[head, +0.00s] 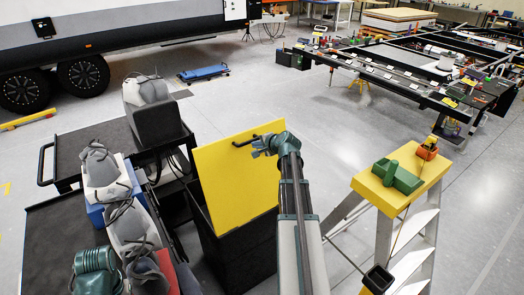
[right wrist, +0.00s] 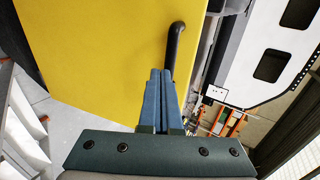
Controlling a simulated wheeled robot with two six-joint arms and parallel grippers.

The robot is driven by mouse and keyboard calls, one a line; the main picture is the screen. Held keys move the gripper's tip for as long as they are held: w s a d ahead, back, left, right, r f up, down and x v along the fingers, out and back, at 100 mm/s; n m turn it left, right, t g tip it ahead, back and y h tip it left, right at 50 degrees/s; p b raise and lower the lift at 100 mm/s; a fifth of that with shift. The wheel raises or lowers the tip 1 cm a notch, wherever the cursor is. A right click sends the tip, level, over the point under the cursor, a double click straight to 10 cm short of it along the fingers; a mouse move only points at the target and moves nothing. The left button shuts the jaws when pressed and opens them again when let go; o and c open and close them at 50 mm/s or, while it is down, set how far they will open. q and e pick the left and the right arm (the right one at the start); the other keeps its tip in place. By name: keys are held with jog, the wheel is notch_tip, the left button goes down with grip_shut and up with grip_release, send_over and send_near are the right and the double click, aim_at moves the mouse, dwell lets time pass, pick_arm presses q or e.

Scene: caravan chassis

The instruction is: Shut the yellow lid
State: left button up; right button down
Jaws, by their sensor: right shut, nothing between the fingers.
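The yellow lid (head: 232,178) stands raised, tilted up from a dark box (head: 245,250) in the middle of the head view. A black handle (head: 246,141) sits near the lid's upper right edge. My right gripper (head: 268,143) is at that upper right corner, close to the handle. In the right wrist view the lid (right wrist: 115,60) fills the left and middle, and the handle (right wrist: 174,45) stands just beyond my fingertips. The right gripper (right wrist: 160,75) is shut and empty. Whether it touches the handle or lid I cannot tell. My left gripper is not in view.
A stepladder (head: 412,215) with a green tool (head: 397,176) and an orange tool (head: 427,148) on top stands right of my right arm. Dark carts (head: 50,235) with grey bundles stand left of the box. A chassis (head: 420,65) and a caravan (head: 110,22) are farther back.

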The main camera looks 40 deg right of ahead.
jog(key=shift+w, duration=0.5)
jog(key=shift+w, duration=0.1)
